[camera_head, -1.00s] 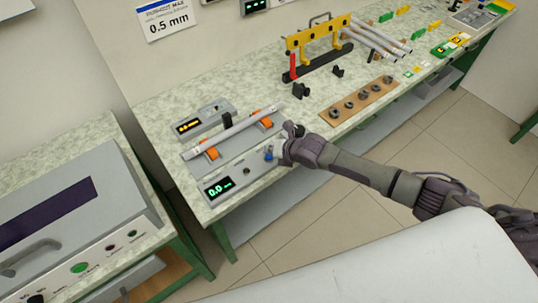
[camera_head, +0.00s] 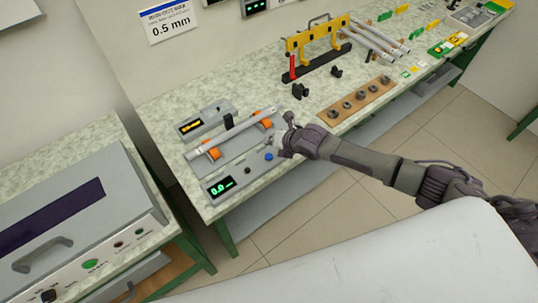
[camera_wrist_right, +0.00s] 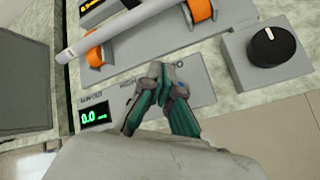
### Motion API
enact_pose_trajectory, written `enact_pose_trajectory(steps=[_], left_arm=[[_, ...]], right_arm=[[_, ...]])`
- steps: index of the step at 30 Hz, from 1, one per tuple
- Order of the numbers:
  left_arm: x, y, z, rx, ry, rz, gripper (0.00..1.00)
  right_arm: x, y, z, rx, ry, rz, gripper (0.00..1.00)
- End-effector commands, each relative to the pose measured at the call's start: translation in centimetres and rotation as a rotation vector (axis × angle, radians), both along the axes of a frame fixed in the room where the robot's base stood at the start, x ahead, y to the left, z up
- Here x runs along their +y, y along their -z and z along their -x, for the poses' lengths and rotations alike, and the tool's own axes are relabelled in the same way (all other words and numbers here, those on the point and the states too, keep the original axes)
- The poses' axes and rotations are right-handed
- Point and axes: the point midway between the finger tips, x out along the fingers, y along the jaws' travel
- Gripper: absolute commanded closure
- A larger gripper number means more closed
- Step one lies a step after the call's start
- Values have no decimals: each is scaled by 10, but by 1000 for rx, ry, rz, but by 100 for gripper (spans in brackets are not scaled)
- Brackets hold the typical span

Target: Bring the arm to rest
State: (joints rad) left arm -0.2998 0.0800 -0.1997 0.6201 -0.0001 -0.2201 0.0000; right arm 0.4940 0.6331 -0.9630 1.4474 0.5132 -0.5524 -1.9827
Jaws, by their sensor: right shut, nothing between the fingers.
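My right gripper (camera_head: 285,143) is shut and empty. It hovers over the right end of a grey run-out gauge with a green "0.0" display (camera_head: 221,186). In the right wrist view, the gripper's fingertips (camera_wrist_right: 160,78) meet above the gauge's panel, with the display (camera_wrist_right: 94,115) to their left. A grey rod (camera_head: 233,133) lies across orange rollers (camera_head: 214,153) on the gauge, just beyond the gripper; it also shows in the right wrist view (camera_wrist_right: 120,30). A blue knob (camera_head: 268,156) sits on the front panel beside the gripper. My left gripper is out of view.
Behind the gauge is a box with an orange display (camera_head: 191,126). Farther along the bench are black stands (camera_head: 299,91), a wooden board of rings (camera_head: 360,102), and a yellow rack (camera_head: 317,38) beside several rods. A grey machine (camera_head: 75,215) stands at left. Open floor lies before the bench.

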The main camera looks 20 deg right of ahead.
Motion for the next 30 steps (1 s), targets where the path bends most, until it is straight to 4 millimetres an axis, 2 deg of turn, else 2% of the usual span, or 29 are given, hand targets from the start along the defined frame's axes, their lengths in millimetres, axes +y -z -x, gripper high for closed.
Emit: enact_pose_trajectory(steps=[12, 14, 16, 20, 21, 23, 26, 30], left_arm=[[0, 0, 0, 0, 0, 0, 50], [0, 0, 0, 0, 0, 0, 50], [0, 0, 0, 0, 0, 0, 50], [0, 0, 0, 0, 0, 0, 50], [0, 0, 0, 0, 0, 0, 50], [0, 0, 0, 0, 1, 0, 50], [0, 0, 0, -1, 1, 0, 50], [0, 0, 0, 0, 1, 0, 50]], right_arm=[[1, 0, 0, 1, 0, -2, 100], [5, 1, 4, 11, 8, -16, 100], [18, 3, 15, 44, 39, -61, 100], [63, 4, 65, 200, 216, -262, 100], [76, 1, 85, 265, 309, -344, 100], [89, -6, 114, 367, 476, -471, 100], [89, -21, 157, 511, 801, -664, 100], [65, -36, 202, 626, 1211, -851, 100]])
